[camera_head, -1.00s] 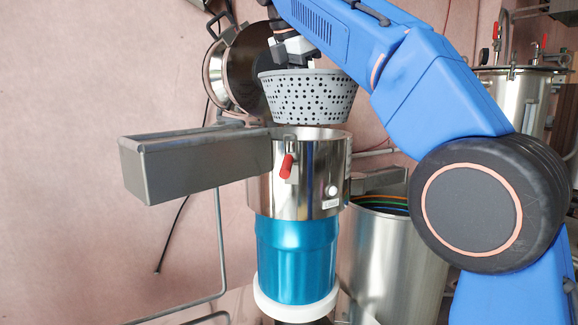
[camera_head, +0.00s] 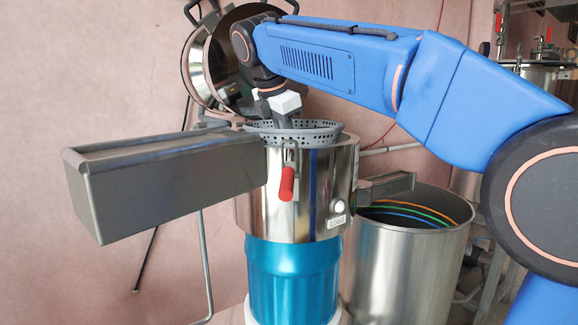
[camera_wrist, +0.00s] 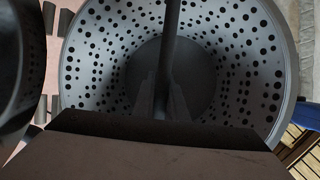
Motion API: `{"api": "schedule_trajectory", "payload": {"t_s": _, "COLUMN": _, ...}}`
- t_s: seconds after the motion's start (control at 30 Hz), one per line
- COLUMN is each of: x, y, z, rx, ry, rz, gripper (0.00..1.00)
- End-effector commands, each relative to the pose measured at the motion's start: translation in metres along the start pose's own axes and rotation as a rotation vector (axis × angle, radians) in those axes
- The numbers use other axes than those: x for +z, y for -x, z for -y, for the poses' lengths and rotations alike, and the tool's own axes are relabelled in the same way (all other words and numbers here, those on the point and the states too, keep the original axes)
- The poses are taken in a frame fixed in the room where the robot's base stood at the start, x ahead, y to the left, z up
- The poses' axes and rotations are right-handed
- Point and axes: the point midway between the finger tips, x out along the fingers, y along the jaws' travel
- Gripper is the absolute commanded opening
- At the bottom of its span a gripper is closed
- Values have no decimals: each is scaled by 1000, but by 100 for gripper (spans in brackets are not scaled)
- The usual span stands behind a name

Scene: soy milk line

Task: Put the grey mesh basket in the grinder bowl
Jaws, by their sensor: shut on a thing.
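The grey mesh basket (camera_head: 305,131) sits mostly inside the steel grinder bowl (camera_head: 318,190), with only its upper rim showing above the bowl's edge in the head view. My gripper (camera_head: 284,122) is over the basket and shut on it, at what looks like a bar across its middle. In the wrist view the perforated inside wall of the basket (camera_wrist: 95,75) fills most of the picture, and the gripper fingers (camera_wrist: 165,100) reach down into it. The basket's lower part is hidden by the bowl wall. I cannot tell whether it rests on the bowl's bottom.
The round open lid (camera_head: 215,60) stands behind the bowl. A grey trough (camera_head: 165,185) juts out to the left. A red-handled latch (camera_head: 287,184) is on the bowl's front. A steel drum (camera_head: 405,255) with coloured rings stands to the right.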

Motion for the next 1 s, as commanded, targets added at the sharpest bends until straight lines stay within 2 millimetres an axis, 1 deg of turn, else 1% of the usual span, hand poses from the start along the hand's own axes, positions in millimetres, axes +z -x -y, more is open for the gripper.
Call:
{"api": "schedule_trajectory", "payload": {"t_s": 0.13, "x": -4, "y": -10, "z": 3, "rx": -2, "ry": 1, "rz": 0, "gripper": 0}}
{"api": "schedule_trajectory", "payload": {"t_s": 0.3, "x": -12, "y": -30, "z": 7, "rx": -1, "ry": 1, "rz": 0, "gripper": 0}}
{"api": "schedule_trajectory", "payload": {"t_s": 0.37, "x": -14, "y": -35, "z": 8, "rx": -1, "ry": 1, "rz": 0, "gripper": 0}}
{"api": "schedule_trajectory", "payload": {"t_s": 0.77, "x": -16, "y": -39, "z": 8, "rx": 0, "ry": 0, "rz": 0, "gripper": 0}}
{"api": "schedule_trajectory", "payload": {"t_s": 0.8, "x": -16, "y": -39, "z": 8, "rx": 0, "ry": 0, "rz": 0, "gripper": 19}}
{"api": "schedule_trajectory", "payload": {"t_s": 0.83, "x": -16, "y": -39, "z": 8, "rx": 0, "ry": 0, "rz": 0, "gripper": 26}}
{"api": "schedule_trajectory", "payload": {"t_s": 0.87, "x": -16, "y": -39, "z": 8, "rx": 0, "ry": 0, "rz": 0, "gripper": 31}}
{"api": "schedule_trajectory", "payload": {"t_s": 1.0, "x": -16, "y": -39, "z": 8, "rx": -1, "ry": 0, "rz": 0, "gripper": 31}}
